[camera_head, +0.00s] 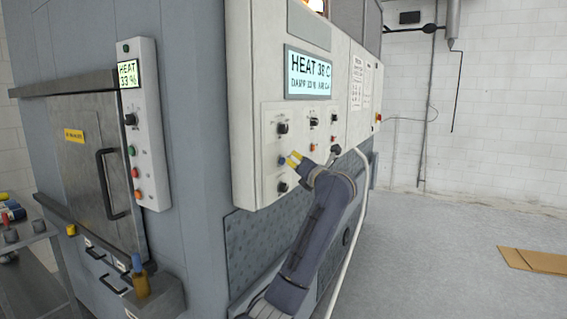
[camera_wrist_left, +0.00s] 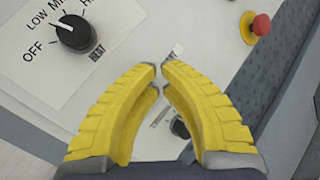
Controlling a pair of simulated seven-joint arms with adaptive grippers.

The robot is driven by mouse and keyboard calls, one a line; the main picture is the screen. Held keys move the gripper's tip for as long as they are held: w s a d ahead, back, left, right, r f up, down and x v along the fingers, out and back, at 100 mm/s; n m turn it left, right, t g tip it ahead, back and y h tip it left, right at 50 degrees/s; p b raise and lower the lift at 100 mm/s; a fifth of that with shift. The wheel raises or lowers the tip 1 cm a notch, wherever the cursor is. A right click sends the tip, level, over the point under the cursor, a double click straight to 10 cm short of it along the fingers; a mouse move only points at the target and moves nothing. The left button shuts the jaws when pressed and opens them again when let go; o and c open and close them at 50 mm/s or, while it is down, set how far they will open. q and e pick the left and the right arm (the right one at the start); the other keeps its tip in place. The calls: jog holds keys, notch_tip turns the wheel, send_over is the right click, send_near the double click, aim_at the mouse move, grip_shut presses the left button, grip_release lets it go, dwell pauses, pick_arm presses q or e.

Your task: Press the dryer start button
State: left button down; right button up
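A HEAT knob (camera_wrist_left: 74,34) and a red mushroom button (camera_wrist_left: 262,25) on yellow show beyond. No label naming a dryer start button is legible. My right gripper is not in view.
A narrow side panel (camera_head: 150,110) with a knob and coloured buttons stands beside a metal door (camera_head: 85,150) on the left. A white hose (camera_head: 362,200) hangs just right of my left arm. Open floor (camera_head: 450,260) lies to the right.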

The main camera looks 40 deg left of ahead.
pick_arm(q)
jog(key=shift+d, duration=0.25)
jog(key=shift+w+d, duration=0.15)
jog(key=shift+d, duration=1.1)
jog(key=shift+w+d, duration=0.15)
jog(key=shift+d, duration=1.1)
